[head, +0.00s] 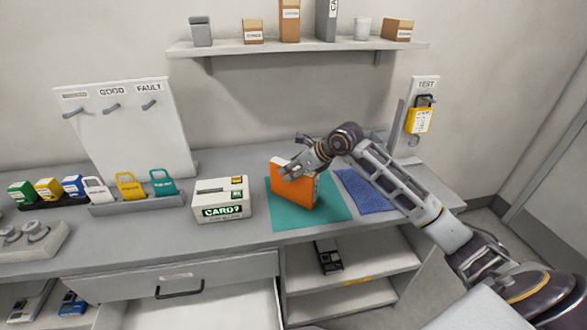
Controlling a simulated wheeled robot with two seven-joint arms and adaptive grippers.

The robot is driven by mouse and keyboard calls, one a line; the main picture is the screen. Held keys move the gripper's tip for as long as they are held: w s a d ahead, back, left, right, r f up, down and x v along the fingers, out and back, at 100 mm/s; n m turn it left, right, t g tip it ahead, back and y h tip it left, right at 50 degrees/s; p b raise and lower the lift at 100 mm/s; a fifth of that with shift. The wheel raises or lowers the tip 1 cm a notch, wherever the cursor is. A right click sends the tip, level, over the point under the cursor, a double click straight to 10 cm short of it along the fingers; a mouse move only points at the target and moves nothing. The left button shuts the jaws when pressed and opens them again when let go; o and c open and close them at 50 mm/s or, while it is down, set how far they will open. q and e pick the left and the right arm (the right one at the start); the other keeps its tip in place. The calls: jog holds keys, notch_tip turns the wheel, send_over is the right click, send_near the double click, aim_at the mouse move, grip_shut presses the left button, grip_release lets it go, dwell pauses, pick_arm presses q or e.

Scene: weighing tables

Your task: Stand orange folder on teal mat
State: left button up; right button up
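The orange folder (290,190) stands upright on the teal mat (334,211), with its lower edge appearing to touch the mat. My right gripper (290,171) comes in from the right and is at the folder's top edge, with a finger over the upper part of its face. The folder's far side is hidden, so I cannot tell whether the fingers are closed on it. My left gripper is not in view.
A blue mat (366,190) lies right of the teal mat, partly under my arm. A white box with a "CARD?" display (222,199) stands close on the left. Coloured padlock-like items (130,186) stand further left. A wall shelf (290,47) hangs above. An open drawer (205,305) juts out below.

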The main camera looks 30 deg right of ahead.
aim_at(314, 175)
jog(key=shift+s+d+r, duration=0.25)
jog(key=shift+s+r, duration=0.1)
jog(key=shift+r, duration=0.05)
jog(key=b+v, duration=0.1)
jog(key=v, duration=0.8)
jog(key=shift+s+r+b, duration=0.1)
jog(key=shift+r+b, duration=0.05)
jog(key=shift+b, duration=0.15)
jog(key=shift+s+d+r, duration=0.25)
jog(key=shift+s+r, duration=0.1)
jog(key=shift+r, duration=0.05)
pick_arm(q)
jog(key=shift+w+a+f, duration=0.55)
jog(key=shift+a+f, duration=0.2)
pick_arm(e)
jog(key=shift+s+r, duration=0.15)
jog(key=shift+r, duration=0.05)
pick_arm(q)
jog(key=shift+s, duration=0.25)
